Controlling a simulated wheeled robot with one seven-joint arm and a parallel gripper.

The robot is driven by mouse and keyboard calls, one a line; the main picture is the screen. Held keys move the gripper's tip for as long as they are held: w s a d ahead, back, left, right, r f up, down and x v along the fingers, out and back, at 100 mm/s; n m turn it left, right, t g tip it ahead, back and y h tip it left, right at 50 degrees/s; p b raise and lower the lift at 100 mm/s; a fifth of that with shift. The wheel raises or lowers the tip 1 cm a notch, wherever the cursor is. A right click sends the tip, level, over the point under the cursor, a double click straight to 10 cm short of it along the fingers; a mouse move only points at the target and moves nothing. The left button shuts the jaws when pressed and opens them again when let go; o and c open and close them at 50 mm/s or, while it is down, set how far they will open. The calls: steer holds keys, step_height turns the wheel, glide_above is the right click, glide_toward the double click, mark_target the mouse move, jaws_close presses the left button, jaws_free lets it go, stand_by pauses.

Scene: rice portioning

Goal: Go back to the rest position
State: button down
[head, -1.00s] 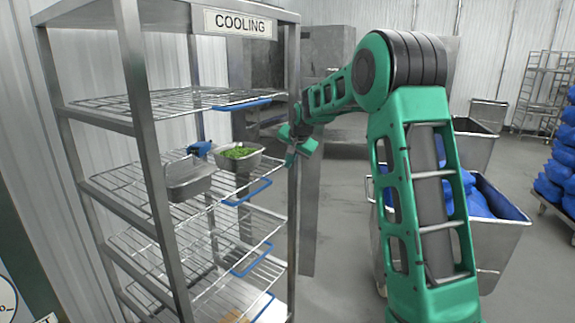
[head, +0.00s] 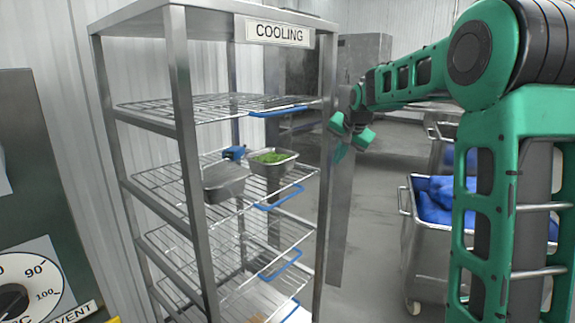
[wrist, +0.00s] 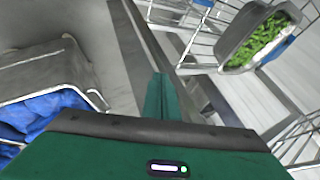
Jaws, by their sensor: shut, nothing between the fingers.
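My gripper (head: 352,132) is green and hangs at the end of my arm, just right of the cooling rack's front right post. Its fingers are shut with nothing between them, and they also show in the wrist view (wrist: 162,97). It is apart from the trays on the rack. A metal tray with green food (head: 272,162) stands on the second shelf from the top, left of my gripper. It also shows at the upper right of the wrist view (wrist: 262,38).
The rack (head: 178,120) carries a COOLING sign and wire shelves. A second metal tray (head: 226,183) and a blue object (head: 233,153) share the shelf. A metal cart (head: 427,250) with blue bags stands right. A panel with a dial (head: 30,285) is at left. Floor between rack and cart is clear.

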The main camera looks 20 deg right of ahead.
steer(key=s+a+f+n+g, duration=0.1)
steer(key=s+f, duration=0.3)
steer(key=s, duration=1.2)
steer(key=s+a+f+n+g, duration=0.1)
steer(key=s+f+g, duration=0.3)
steer(key=s, duration=1.2)
steer(key=s+a+f+n+g+y, duration=0.1)
steer(key=s+f, duration=0.5)
steer(key=s, duration=1)
steer(key=shift+s+a+f+n+g, duration=0.25)
steer(key=shift+s+n+g, duration=0.2)
steer(key=shift+g, duration=0.25)
